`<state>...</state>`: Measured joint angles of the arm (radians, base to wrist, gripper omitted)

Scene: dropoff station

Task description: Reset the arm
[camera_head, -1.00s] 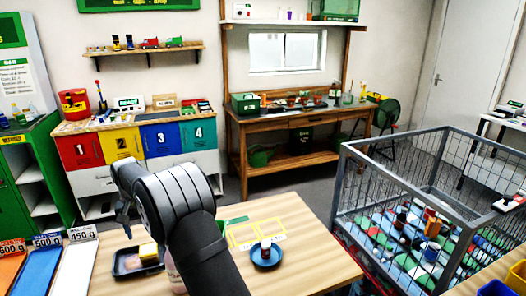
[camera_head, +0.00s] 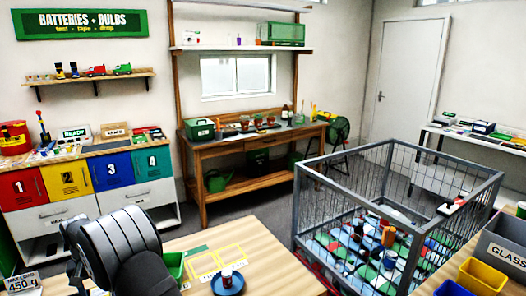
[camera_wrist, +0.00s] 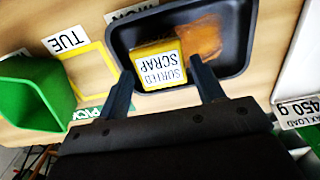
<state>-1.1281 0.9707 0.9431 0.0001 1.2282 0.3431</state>
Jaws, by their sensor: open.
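My gripper (camera_wrist: 163,88) is open in the wrist view, its two dark fingers pointing toward a black tray (camera_wrist: 235,62). A yellow block labelled "SORTED SCRAP" (camera_wrist: 157,64) lies in the tray, and in the picture it shows between the fingertips. I cannot tell whether a finger touches it. A brown-orange patch (camera_wrist: 200,38) lies beside the block in the tray. In the head view my dark arm fills the lower left; the fingertips and the tray are not clearly visible there.
A green bin (camera_wrist: 32,95) stands near a yellow outline marked "TUE" (camera_wrist: 85,72). On the wooden table (camera_head: 270,245), a blue dish (camera_head: 227,289) holds a small bottle.

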